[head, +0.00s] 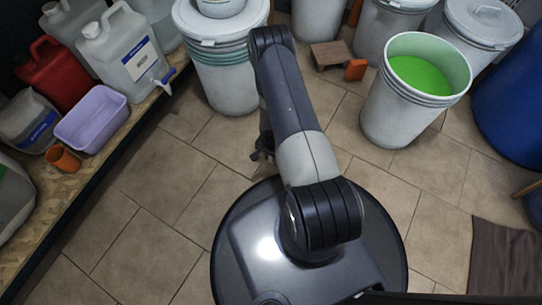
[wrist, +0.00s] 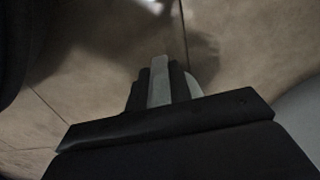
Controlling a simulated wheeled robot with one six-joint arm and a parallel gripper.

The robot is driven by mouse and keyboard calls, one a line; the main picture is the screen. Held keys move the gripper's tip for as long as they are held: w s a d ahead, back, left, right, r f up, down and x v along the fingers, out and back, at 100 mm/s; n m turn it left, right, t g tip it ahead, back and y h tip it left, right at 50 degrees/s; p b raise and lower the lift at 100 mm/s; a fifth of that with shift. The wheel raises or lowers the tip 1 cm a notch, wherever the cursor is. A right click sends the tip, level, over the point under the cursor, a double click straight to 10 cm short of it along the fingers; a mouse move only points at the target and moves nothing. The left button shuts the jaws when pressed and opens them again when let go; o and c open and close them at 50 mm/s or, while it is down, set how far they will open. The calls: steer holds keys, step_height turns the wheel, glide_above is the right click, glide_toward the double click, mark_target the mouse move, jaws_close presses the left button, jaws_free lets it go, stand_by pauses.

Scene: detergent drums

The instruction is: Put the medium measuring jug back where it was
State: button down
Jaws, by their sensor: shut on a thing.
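My gripper (wrist: 160,82) is shut on a narrow pale grey strip (wrist: 158,88), seen between its dark fingers in the wrist view. A small pale rounded part (wrist: 194,87) shows just right of the fingers. The strip looks like the handle of the medium measuring jug, but its size and most of its body are hidden. In the head view my gripper (head: 262,150) is a dark shape, partly hidden by my arm, low over the tiled floor. The jug cannot be made out there.
At left a shelf (head: 115,150) holds jerrycans, a lilac tub (head: 92,122) and an orange cup (head: 62,159). A lidded white drum (head: 225,75) stands ahead, an open drum of green liquid (head: 400,110) at right. A wooden step (head: 331,54) lies between drums. The left floor is clear.

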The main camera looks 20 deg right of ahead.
steer(key=c, duration=1.3)
jaws_free()
steer(key=shift+f, duration=0.1)
step_height(320, 180, up, 12)
steer(key=p, duration=0.5)
steer(key=shift+r, duration=0.2)
